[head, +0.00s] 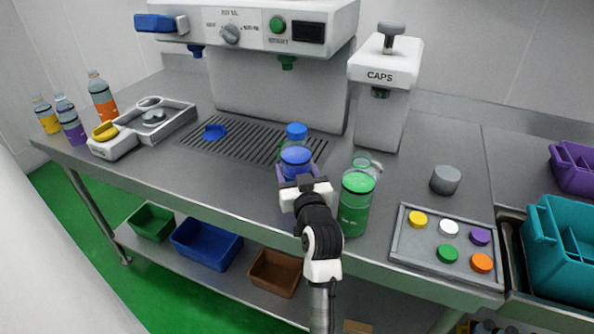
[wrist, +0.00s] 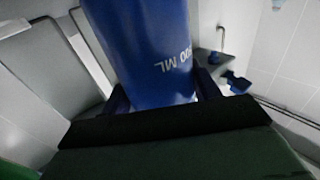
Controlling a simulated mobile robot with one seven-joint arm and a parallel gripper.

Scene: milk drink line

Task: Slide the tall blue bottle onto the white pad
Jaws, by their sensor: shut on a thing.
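The tall blue bottle (head: 296,156) stands upright on the steel counter in the head view, with a blue cap on top. My gripper (head: 298,174) is shut around its body from the near side. In the wrist view the bottle's blue body (wrist: 150,50) with white lettering fills the upper middle, between the two fingers of my gripper (wrist: 163,96). The bottle's base is hidden by my gripper and arm in the head view. I cannot make out the white pad in either view.
A green container (head: 355,207) stands close to the right of my gripper, with a clear glass (head: 368,166) behind it. A slotted drain grate (head: 245,146) lies behind left. A tray of coloured discs (head: 406,246) is at right. The counter left of my gripper is clear.

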